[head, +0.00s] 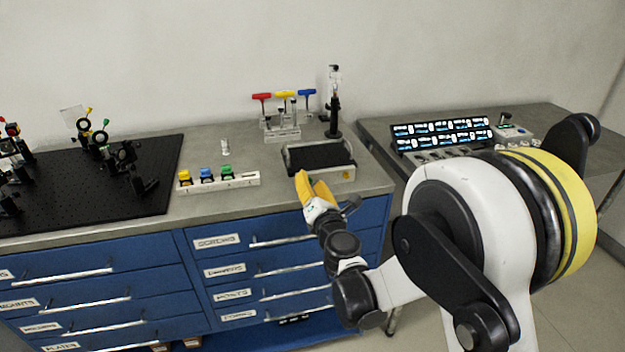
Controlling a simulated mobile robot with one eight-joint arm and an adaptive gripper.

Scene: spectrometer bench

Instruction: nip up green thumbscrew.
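A separate green-topped piece (227,170) sits at the right of a row in a white holder. My gripper (303,178) has yellow fingers and is at the bench's front edge, in front of the black-lined tray, well to the right of the breadboard. Its fingers overlap in this view, so their gap is hidden.
The white holder (245,182) also bears yellow and blue pieces. A black-lined tray (345,174), a stand of red, yellow and blue T-handles (285,94) and a black post (334,117) stand behind my gripper. Other mounts crowd the breadboard. Bare bench lies around a small clear vial (225,147).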

